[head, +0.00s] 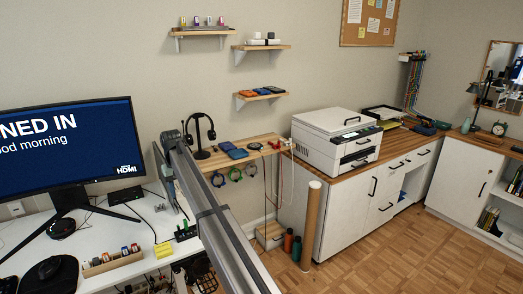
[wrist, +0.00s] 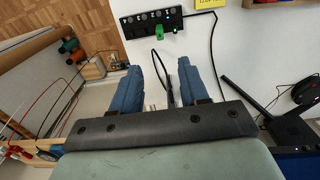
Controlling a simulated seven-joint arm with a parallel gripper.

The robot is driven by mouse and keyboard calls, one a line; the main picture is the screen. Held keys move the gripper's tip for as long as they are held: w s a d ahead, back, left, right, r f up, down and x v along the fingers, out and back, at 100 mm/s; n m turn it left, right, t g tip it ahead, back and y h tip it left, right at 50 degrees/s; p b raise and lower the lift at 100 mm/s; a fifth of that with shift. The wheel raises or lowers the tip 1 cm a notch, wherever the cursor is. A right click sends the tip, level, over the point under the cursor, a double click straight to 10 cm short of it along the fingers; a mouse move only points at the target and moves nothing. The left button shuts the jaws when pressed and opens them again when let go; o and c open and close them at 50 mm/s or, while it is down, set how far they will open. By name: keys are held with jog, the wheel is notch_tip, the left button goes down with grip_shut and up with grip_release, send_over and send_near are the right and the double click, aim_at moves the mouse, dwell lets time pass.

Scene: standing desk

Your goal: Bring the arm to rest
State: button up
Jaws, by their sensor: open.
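My gripper (wrist: 159,72) shows in the wrist view with its two blue fingers spread apart. The space between the fingertips holds nothing but a thin black cable lying beyond them. The fingers point toward a black port strip (wrist: 152,23) with a green plug in it, on the white desk, and stay apart from it. In the head view my grey arm crosses from the bottom middle up to the left of the headphones. The gripper's fingers cannot be made out clearly there.
A monitor (head: 68,150) stands on the white desk (head: 105,232) at left. Headphones (head: 200,135) stand on a wooden shelf behind my arm. A printer (head: 336,138) and cardboard tube (head: 310,225) are at right. Open floor lies at right.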

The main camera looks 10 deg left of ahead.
jog(key=d+f+m, duration=0.1)
jog(key=d+f, duration=0.5)
jog(key=d, duration=0.5)
jog(key=d+f+m, duration=0.1)
jog(key=d+f, duration=0.6)
jog(key=d, duration=0.4)
jog(key=d+f+m, duration=0.2)
jog(key=d+f, duration=0.4)
jog(key=d, duration=0.5)
jog(key=s+d+f+m, duration=0.1)
jog(key=s+d+f, duration=0.35)
jog(key=d, duration=0.45)
jog(key=s+d+f+m, duration=0.1)
jog(key=s+d+f, duration=0.3)
jog(key=d, duration=0.6)
jog(key=s+d+f+m, duration=0.25)
jog(key=s+d, duration=0.25)
jog(key=d, duration=0.4)
jog(key=s+d+f, duration=0.4)
jog(key=s+d, duration=0.3)
jog(key=s, duration=0.2)
jog(key=s+f+g, duration=0.3)
jog(key=s+f, duration=0.7)
jog(key=s, duration=0.4)
jog(key=s+f+g, duration=0.3)
jog(key=s+f, duration=0.6)
jog(key=s, duration=0.5)
jog(key=shift+s+f+g, duration=0.35)
jog(key=shift+f+g, duration=0.05)
